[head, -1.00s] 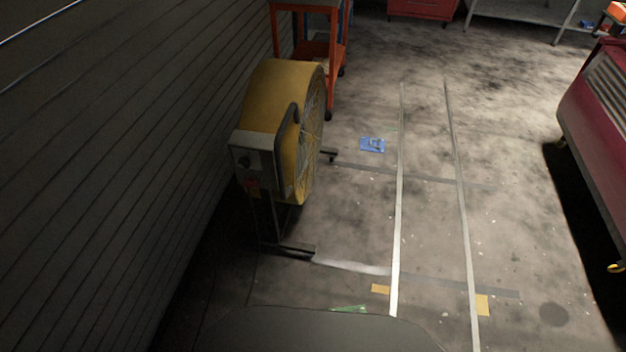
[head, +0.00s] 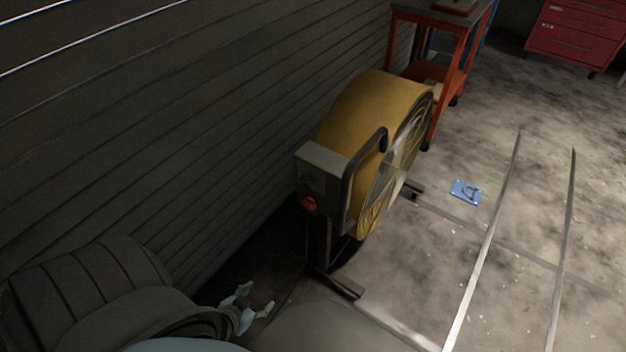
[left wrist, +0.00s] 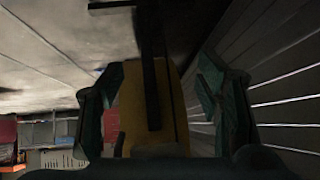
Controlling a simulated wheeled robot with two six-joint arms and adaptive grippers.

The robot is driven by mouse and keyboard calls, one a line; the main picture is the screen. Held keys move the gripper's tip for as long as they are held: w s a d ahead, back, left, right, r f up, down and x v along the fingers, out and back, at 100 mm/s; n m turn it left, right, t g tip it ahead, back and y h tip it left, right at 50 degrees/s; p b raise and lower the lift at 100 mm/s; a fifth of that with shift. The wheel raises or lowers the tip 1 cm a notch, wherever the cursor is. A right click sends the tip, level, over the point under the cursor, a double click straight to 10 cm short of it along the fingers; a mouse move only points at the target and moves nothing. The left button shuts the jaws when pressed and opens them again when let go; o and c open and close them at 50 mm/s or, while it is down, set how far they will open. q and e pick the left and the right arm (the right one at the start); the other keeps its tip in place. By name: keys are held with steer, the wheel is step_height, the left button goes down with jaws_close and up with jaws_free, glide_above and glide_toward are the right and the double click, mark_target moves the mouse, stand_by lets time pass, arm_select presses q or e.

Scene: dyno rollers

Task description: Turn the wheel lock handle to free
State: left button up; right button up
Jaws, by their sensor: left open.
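I cannot make out a wheel lock handle in either view. My left gripper (head: 258,301) is low at the bottom left of the head view, open and empty, near the dark wall. In the left wrist view its two greenish fingers (left wrist: 160,100) stand wide apart, with the yellow fan (left wrist: 176,112) seen beyond and between them. In the head view the yellow drum fan (head: 352,120) stands upright by the wall, ahead of the gripper and apart from it. The fan has a grey box with a red knob (head: 309,205) and a dark curved handle (head: 367,162). My right gripper is not in view.
A slatted dark wall (head: 200,120) runs along the left. An orange cart (head: 463,62) stands behind the fan, and a red drawer cabinet (head: 577,37) is at the back right. A blue plate (head: 466,192) lies on the floor.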

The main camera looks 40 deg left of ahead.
arm_select(q)
steer(key=w+a+r+t+b, duration=0.2)
steer(key=w+r+t+b, duration=0.15)
steer(key=w, duration=0.25)
steer(key=t+h+b, duration=0.1)
steer(key=t+b, duration=0.3)
steer(key=t, duration=0.2)
glide_toward(309, 205)
steer(key=s, duration=0.5)
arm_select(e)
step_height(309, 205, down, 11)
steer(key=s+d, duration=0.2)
arm_select(q)
steer(key=w+b, duration=0.5)
steer(key=w, duration=0.8)
steer(key=shift+w+a+f, duration=0.15)
steer(key=shift+w+a, duration=0.1)
steer(key=shift+a, duration=0.15)
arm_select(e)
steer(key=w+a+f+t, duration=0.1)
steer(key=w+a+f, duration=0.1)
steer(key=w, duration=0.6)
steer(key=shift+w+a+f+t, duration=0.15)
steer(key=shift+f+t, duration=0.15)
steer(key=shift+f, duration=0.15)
arm_select(q)
steer(key=c, duration=1.2)
steer(key=shift+o, duration=0.2)
